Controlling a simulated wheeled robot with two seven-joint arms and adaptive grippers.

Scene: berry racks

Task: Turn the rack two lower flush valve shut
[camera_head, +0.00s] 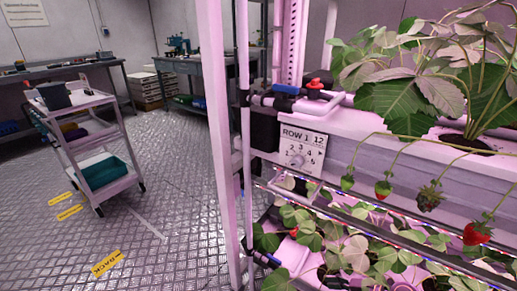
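Neither of my grippers shows in the head view. The pale rack post (222,130) stands in the middle of the view. At the near end of the rack's upper trough, a valve with a red handle (315,85) sits on the pipe, next to a blue fitting (286,89). Lower on the rack, a dark pipe fitting (262,258) shows beside the post, partly behind leaves. A small red spot (293,232) shows among the lower leaves; I cannot tell whether it is a valve handle or a berry. No rack number two is readable.
Strawberry plants (410,100) and hanging berries (477,233) crowd the right. A wheeled cart (103,135) stands at left, benches at the back. The metal floor (165,205) between cart and rack is clear.

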